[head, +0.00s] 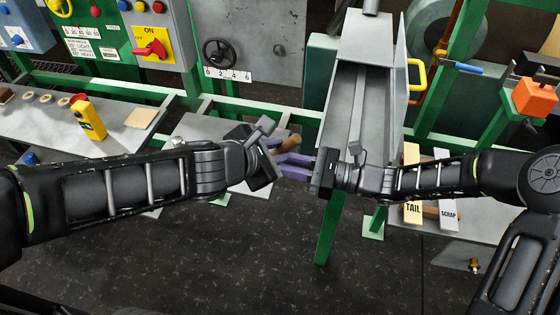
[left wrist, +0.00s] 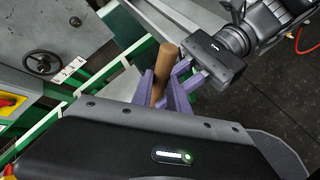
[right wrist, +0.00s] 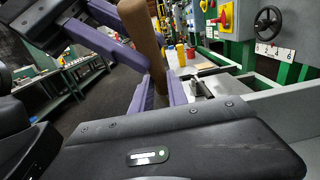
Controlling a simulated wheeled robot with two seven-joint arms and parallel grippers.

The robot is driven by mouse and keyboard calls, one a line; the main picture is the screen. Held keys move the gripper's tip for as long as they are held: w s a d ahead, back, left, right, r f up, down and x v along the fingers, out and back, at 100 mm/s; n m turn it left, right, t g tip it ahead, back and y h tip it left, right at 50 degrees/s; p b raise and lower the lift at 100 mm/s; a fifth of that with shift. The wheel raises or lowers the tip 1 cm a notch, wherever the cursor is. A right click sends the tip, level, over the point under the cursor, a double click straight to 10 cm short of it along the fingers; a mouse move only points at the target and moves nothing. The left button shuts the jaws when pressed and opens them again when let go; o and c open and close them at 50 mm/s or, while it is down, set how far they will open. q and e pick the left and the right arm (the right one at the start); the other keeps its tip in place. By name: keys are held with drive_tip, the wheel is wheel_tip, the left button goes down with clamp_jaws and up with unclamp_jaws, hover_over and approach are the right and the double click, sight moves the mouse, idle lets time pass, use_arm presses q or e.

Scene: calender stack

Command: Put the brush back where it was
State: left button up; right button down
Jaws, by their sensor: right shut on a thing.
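The brush shows only as a brown wooden cylinder, which looks like its handle (head: 290,143), between my two grippers near the middle of the head view. It also shows upright-tilted in the left wrist view (left wrist: 162,68) and the right wrist view (right wrist: 143,36). My right gripper (head: 287,165) is shut on the handle with its purple fingers. My left gripper (head: 276,149) has its purple fingers close around or beside the same handle; whether they press on it is unclear. The bristle end cannot be made out.
A grey machine trough (head: 345,110) stands just behind the right gripper. A bench (head: 45,125) at the left carries a yellow pendant (head: 88,118). Boards marked TAIL (head: 411,200) and SCRAP (head: 447,205) lie at the right. Dark floor in front is open.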

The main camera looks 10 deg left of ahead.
use_arm(q)
drive_tip(key=o, duration=0.5)
drive_tip(key=shift+o, duration=0.2)
